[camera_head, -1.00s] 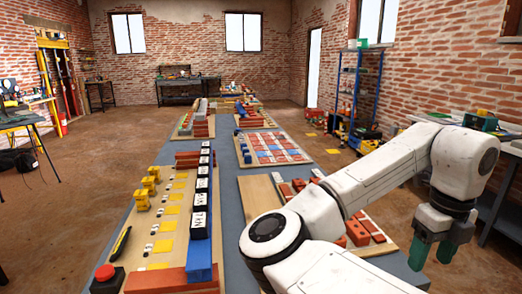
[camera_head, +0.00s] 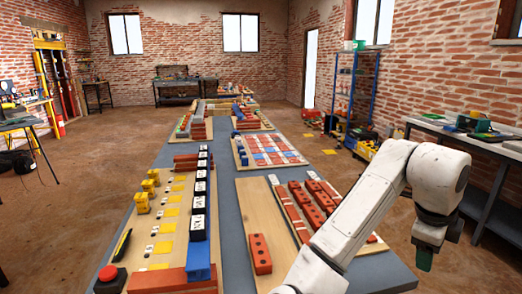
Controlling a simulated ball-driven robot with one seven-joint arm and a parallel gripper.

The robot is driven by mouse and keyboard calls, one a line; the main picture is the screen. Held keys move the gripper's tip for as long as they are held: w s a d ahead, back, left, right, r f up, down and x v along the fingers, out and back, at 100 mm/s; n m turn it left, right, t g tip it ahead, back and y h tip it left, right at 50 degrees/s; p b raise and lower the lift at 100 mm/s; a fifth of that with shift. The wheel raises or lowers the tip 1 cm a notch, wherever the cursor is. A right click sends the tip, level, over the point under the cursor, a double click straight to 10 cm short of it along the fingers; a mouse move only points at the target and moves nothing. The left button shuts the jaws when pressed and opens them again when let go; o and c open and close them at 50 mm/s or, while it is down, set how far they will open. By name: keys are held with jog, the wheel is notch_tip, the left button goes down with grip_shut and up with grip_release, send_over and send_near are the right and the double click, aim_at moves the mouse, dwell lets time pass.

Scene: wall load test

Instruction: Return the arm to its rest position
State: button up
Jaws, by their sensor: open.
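My arm, white with dark joints, reaches in from the bottom and bends over the right side of the long grey table (camera_head: 225,216).
The left board (camera_head: 143,235) bears a red button (camera_head: 107,273), yellow pieces and a row of dark weights (camera_head: 199,225) on a blue bar. The right board (camera_head: 256,200) bears red bricks (camera_head: 260,253), partly behind my arm. A side bench (camera_head: 470,141) stands at right.

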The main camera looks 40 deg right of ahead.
jog(key=w+a+f+n+t+h+p, duration=0.2)
jog(key=w+a+f+n+p, duration=0.15)
jog(key=n, duration=0.75)
jog(key=w+a+f+n+t+h+p, duration=0.1)
jog(key=w+a+f+n+p, duration=0.3)
jog(key=n, duration=0.6)
jog(key=s+a+f+n+y, duration=0.3)
jog(key=a+f+n, duration=0.3)
jog(key=a, duration=0.4)
jog(key=s+a+f+n+g+y+p, duration=0.1)
jog(key=s+a+f+n+y, duration=0.2)
jog(key=a+f+n, duration=0.3)
jog(key=s+a+n, duration=0.1)
jog(key=a+n, duration=0.1)
jog(key=a, duration=0.2)
jog(key=shift+s+a+f+p, duration=0.15)
jog(key=shift+s+f+p, duration=0.05)
jog(key=shift+s+p, duration=0.15)
